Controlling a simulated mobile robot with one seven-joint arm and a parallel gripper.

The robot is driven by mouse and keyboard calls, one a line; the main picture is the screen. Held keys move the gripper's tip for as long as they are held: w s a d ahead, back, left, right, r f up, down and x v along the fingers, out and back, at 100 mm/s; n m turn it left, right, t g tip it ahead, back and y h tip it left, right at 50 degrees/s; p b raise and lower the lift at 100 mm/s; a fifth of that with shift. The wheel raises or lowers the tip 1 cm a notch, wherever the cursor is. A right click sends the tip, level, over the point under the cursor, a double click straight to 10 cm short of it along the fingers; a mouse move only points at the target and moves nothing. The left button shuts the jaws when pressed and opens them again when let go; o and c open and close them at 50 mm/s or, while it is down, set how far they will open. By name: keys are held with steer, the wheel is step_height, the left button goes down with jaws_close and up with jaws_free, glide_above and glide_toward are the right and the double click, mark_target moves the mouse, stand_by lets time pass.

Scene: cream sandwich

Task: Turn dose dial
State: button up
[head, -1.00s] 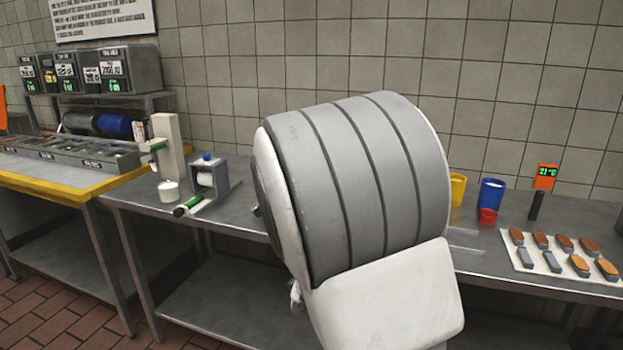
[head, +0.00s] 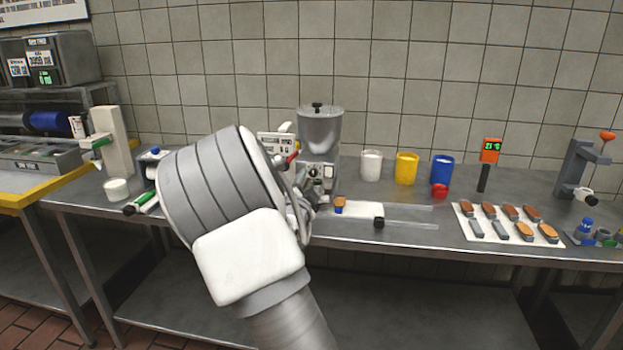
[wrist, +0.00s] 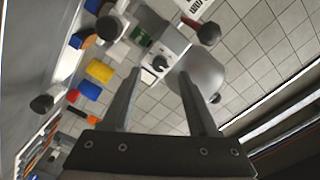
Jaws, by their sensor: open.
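The depositing machine (head: 319,128) with a grey hopper and a black lid knob stands on the steel bench, just right of my arm in the head view. Small dark knobs show on its front; I take one as the dose dial (head: 318,186), partly crowded by my arm. In the wrist view a dark round dial (wrist: 160,63) on a pale panel lies between my fingertips, beyond them, and the hopper (wrist: 203,82) is beside it. My gripper (wrist: 160,82) is open and empty, apart from the dial. My arm hides most of the gripper in the head view.
A tray of biscuits (head: 466,222) lies further right. A white cup (head: 116,189) is at left. The front bench strip is mostly clear.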

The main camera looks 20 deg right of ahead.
mark_target(312, 175)
steer(key=shift+x, duration=2.35)
jaws_close()
